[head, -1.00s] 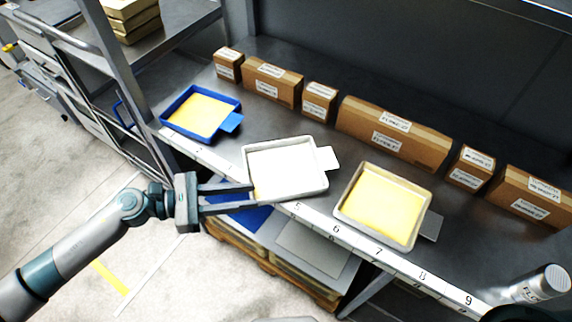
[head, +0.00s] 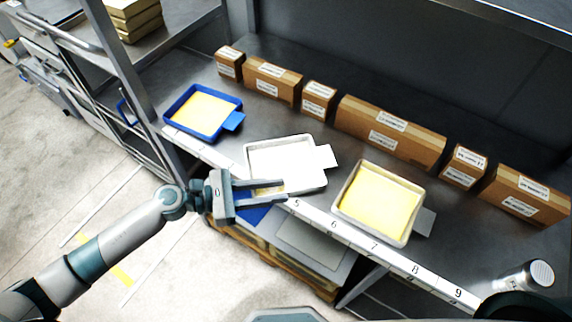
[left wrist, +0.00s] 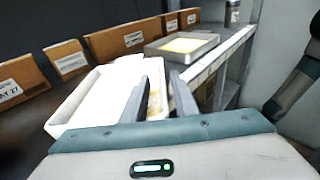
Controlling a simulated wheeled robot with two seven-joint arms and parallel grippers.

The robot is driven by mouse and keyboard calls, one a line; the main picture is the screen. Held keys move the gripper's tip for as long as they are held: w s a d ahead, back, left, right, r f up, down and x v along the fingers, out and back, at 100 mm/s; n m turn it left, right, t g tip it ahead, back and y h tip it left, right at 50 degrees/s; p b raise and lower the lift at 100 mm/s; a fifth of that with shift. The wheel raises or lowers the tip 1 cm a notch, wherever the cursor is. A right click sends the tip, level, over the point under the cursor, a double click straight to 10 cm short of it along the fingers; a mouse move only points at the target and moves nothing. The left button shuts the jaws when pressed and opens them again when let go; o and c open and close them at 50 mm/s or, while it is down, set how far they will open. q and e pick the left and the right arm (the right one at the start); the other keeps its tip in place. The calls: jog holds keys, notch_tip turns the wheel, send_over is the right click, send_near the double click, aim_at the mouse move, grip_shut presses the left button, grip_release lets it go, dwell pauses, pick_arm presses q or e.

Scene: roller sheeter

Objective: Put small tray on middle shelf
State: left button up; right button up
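A white tray (head: 250,160) with a flat tab on its right lies on the metal shelf (head: 270,120), between a blue tray (head: 170,106) and a silver tray (head: 345,205). The blue and silver trays hold yellow sheets. My left gripper (head: 284,190) is at the white tray's front left, its two fingers parted and reaching over the tray's front edge. The left wrist view shows the white tray (left wrist: 70,115) ahead of the parted fingers (left wrist: 166,75), with a yellowish patch between them. Whether they touch the rim cannot be told. My right gripper is not visible.
Cardboard boxes (head: 390,130) line the back of the shelf. A numbered strip (head: 335,226) runs along its front edge. A blue sheet (head: 258,214) and grey sheets (head: 315,243) lie lower, below the shelf edge. A rack stands at the left.

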aim_at(291, 191)
pick_arm(q)
jog(key=x, duration=0.1)
jog(key=p+x, duration=0.2)
jog(key=shift+s+d+r, duration=0.2)
jog(key=shift+d, duration=0.25)
jog(key=shift+w+d+f+p, duration=0.1)
jog(key=shift+d+f+p, duration=0.1)
jog(key=shift+d+p, duration=0.15)
grip_shut()
